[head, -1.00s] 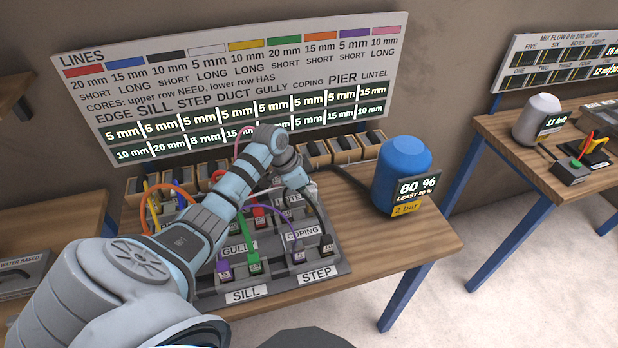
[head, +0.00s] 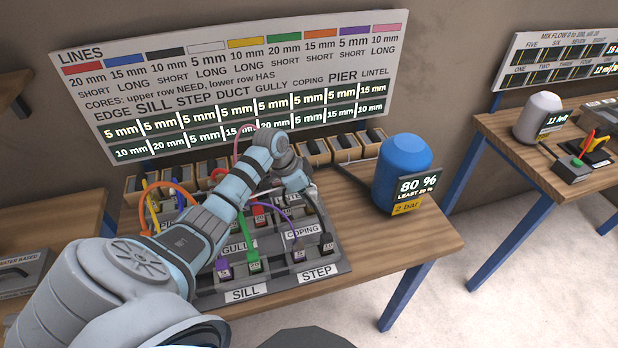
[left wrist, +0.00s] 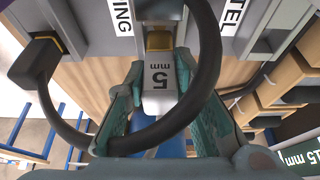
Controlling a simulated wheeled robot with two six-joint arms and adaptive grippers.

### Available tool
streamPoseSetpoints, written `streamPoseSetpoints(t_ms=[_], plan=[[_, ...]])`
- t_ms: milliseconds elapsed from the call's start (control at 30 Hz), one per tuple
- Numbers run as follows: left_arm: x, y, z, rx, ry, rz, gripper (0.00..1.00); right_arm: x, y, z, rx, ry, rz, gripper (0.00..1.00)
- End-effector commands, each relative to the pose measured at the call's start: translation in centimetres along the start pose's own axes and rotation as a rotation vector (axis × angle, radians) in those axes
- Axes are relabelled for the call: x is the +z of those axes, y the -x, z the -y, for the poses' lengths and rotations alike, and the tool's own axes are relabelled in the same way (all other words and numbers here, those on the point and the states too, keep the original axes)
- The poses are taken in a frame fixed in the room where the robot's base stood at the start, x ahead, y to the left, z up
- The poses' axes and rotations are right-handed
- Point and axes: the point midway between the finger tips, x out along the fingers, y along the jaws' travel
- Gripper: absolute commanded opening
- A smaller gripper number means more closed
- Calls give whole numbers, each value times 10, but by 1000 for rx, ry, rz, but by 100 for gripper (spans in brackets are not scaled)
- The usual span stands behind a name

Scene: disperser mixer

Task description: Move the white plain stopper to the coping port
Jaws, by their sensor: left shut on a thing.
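My left gripper (head: 306,190) is at the back right of the port panel (head: 340,262). The left wrist view shows its teal fingers (left wrist: 150,100) closed on the sides of a white block marked 5 mm (left wrist: 158,80), which looks like the stopper. A brass-coloured end (left wrist: 159,40) faces the panel, between labels ending in "ING" and "TEL"; I cannot tell whether it is seated. In the head view the arm hides the block. The COPING label (head: 303,230) is on the panel's right half, in front of the gripper. My right gripper is not in view.
A black hose (left wrist: 205,75) loops across the held block from a black plug (left wrist: 36,62). Purple (head: 298,255) and green (head: 254,265) plugs stand at the panel's front. A blue tank (head: 405,165) stands to the right; open bins (head: 344,150) line the back.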

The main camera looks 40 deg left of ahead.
Motion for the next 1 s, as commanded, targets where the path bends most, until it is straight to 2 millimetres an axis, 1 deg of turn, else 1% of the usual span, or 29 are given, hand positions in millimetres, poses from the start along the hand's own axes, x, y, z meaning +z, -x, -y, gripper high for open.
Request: streamPoseSetpoints(t_ms=[967, 1000], plan=[[10, -23, 0, 0, 0, 0, 0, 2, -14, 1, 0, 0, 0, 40], [10, -24, 0, 0, 0, 0, 24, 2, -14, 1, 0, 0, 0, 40]])
